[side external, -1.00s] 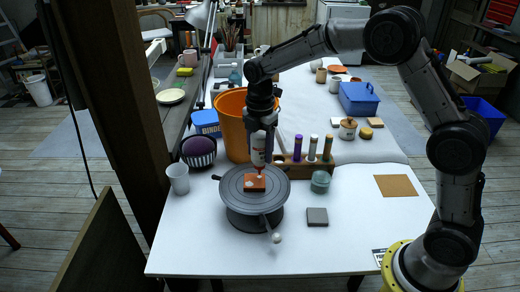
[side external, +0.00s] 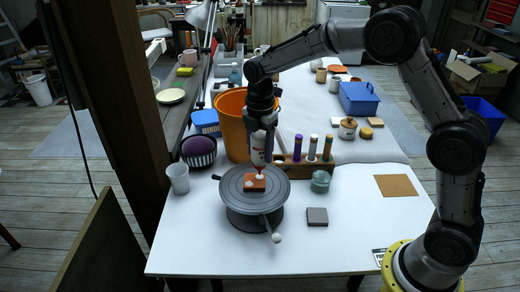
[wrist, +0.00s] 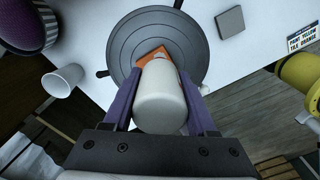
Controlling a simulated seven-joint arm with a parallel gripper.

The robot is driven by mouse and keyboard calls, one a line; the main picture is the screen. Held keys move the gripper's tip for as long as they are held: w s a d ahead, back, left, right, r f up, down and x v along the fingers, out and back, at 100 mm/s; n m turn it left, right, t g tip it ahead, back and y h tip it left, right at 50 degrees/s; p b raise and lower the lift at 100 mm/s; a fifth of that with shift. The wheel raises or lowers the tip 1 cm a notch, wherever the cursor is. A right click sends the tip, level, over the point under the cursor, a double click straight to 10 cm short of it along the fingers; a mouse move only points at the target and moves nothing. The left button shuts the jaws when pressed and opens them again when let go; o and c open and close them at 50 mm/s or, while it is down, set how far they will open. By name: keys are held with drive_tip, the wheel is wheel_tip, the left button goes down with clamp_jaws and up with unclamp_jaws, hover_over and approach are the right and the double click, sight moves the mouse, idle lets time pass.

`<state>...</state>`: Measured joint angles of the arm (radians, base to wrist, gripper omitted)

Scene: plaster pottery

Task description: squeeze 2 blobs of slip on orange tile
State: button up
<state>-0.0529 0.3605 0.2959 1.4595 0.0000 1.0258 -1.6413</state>
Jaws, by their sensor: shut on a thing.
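The orange tile (side external: 255,186) lies on the grey round turntable (side external: 232,186), and its corner (wrist: 151,51) shows beyond the bottle in the wrist view. My gripper (side external: 260,130) is shut on a white squeeze bottle (side external: 258,152) with a red nozzle. The bottle is held nozzle down, with its tip just over the tile's far part. One white blob (side external: 249,184) shows on the tile's left part. A second white spot (side external: 260,177) shows right under the nozzle. In the wrist view the bottle (wrist: 160,98) sits between both fingers and hides most of the tile.
A grey tile (side external: 317,217) lies right of the turntable. A white cup (side external: 178,179) stands left, with an orange bucket (side external: 232,125) behind. A wooden rack (side external: 305,168) with several tubes and a teal jar (side external: 320,181) stand close at the right. The table front is clear.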

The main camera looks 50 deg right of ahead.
sight(260, 134)
drive_tip(key=shift+r, duration=0.1)
idle(0.3)
drive_tip(key=shift+r, duration=1.95)
